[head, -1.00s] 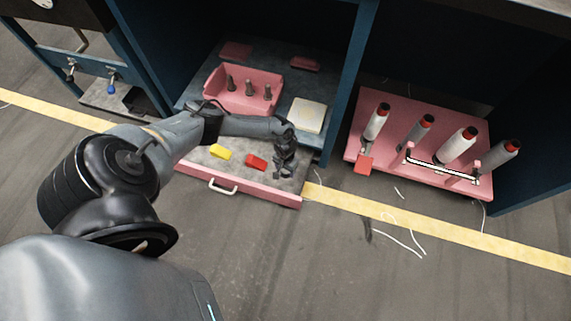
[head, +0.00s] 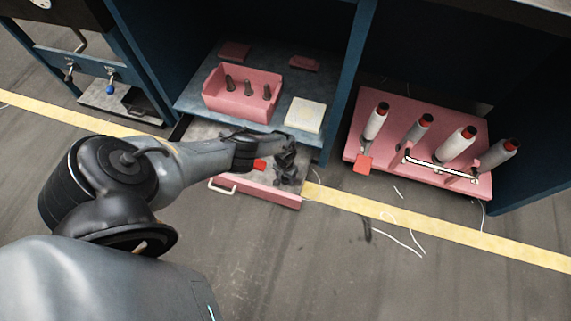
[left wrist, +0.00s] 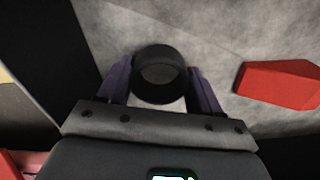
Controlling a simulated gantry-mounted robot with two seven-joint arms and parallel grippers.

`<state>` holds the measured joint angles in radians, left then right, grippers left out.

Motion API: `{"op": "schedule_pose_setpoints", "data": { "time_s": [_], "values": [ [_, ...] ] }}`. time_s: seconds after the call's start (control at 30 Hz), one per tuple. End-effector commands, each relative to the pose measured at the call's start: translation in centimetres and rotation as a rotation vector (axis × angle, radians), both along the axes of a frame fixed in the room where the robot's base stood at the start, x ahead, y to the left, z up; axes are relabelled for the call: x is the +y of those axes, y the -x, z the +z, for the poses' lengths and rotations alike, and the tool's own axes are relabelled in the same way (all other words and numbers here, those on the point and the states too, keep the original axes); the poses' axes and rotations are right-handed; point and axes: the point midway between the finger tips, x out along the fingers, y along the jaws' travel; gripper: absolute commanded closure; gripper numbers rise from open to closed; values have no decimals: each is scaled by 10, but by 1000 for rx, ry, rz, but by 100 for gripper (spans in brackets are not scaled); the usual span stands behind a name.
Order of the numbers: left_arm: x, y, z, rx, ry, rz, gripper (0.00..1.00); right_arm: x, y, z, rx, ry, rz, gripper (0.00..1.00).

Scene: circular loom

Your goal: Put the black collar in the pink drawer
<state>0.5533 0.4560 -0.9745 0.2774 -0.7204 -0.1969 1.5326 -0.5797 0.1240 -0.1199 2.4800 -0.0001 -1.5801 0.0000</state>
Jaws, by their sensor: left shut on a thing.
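The pink drawer (head: 268,195) is pulled open under the middle bay, with a grey floor inside. My left gripper (head: 284,176) is over the right part of this open drawer. In the left wrist view, the black collar (left wrist: 160,75), a short dark ring, sits between the two fingers of my left gripper (left wrist: 160,85), which is shut on it. The grey drawer floor shows behind the collar. I cannot tell whether the collar touches it. My right gripper is not in view.
A red block (head: 260,165) lies in the drawer, beside the gripper; it also shows in the left wrist view (left wrist: 278,82). Above stand a pink bin (head: 240,103) with dark pegs and a pale square pad (head: 305,114). A pink rack (head: 400,150) with several spools stands to the right.

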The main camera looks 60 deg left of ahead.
Motion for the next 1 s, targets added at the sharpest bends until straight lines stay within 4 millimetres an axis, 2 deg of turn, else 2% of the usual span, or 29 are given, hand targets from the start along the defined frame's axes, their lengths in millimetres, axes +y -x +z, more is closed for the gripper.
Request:
{"op": "schedule_pose_setpoints", "data": {
  "time_s": [0.3, 0.33, 0.5, 0.83, 1.0],
  "values": [
    [0, 0, 0, -1, 0, 0, 72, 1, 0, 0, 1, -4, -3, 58],
    [0, 0, 0, -1, 0, 0, 33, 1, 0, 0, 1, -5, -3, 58],
    [0, 0, 0, -1, 0, 0, 7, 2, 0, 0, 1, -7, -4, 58],
    [0, 0, 1, -1, 0, 1, 6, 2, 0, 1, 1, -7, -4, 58],
    [0, 0, 12, -1, 0, 1, 6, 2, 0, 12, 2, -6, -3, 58]
  ]
}}
